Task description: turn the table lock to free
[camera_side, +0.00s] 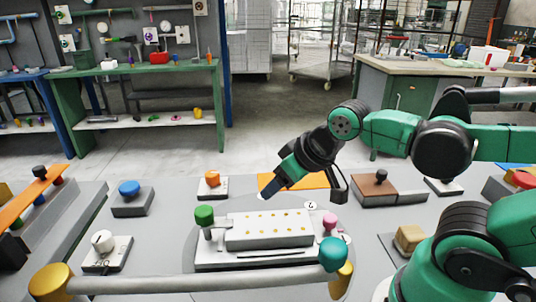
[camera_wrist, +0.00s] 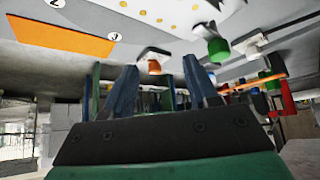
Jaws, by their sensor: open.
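No knob carries a readable table-lock label, so I cannot tell for certain which is the lock. An orange knob (camera_side: 212,178) stands on a small white plate (camera_side: 221,191) behind the round table (camera_side: 189,243). In the wrist view the orange knob (camera_wrist: 154,67) appears between my fingers, some way beyond them. My gripper (camera_side: 271,189) hangs above the back of the round table, right of the orange knob. Its blue fingers (camera_wrist: 158,88) are apart, with nothing held between them.
A white fixture block (camera_side: 268,229) with yellow dots sits on the round table, with a green knob (camera_side: 204,214) and a pink knob (camera_side: 330,221). A blue knob (camera_side: 129,187) and a white knob (camera_side: 103,240) stand left. A grey bar (camera_side: 200,283) crosses the front.

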